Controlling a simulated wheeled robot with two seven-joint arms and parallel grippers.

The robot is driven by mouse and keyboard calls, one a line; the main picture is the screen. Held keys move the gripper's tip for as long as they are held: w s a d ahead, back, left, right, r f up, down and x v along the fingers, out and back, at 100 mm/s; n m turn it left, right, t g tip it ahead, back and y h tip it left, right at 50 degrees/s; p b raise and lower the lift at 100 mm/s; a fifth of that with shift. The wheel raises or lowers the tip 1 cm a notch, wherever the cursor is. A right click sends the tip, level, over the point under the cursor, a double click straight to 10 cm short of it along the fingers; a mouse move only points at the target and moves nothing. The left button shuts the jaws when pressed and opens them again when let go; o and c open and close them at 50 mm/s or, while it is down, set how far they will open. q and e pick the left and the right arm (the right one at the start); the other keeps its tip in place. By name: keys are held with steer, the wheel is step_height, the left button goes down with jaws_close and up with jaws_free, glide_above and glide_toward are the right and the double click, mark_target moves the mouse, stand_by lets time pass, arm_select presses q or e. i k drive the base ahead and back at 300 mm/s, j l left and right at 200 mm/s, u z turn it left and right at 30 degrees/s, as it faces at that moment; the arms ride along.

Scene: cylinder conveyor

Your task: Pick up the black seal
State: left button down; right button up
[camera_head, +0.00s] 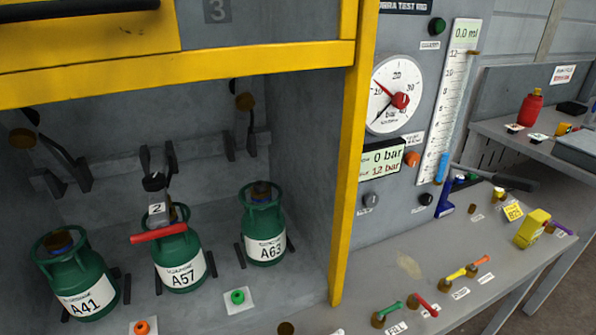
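I cannot make out a black seal for certain. Two other ring-shaped seals show at the front of the cabinet floor: a green seal (238,297) on a white square and an orange seal (142,327) on another, cut by the bottom edge. A white patch (338,332) shows at the bottom edge, its contents outside the picture. A small black part (154,182) sits above the middle cylinder, but I cannot tell what it is. Neither of my grippers is in view.
Green cylinders A41 (84,286), A57 (181,262) and A63 (264,237) stand in the cabinet. A red bar (159,233) is at A57. A yellow post (350,180) separates the cabinet from the grey bench (410,265), which holds several colored-handled tools.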

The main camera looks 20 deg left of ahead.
mark_target(260, 186)
steer(key=i+l+u, duration=0.1)
steer(key=u, duration=0.4)
steer(key=l+u, duration=0.6)
steer(key=u, duration=0.35)
steer(key=l+u, duration=0.25)
steer(key=u, duration=0.2)
steer(key=l+u, duration=0.25)
steer(key=u, duration=0.25)
steer(key=k+l+u, duration=0.15)
steer(key=u, duration=0.3)
steer(key=k+l+u, duration=0.15)
steer(key=u, duration=0.35)
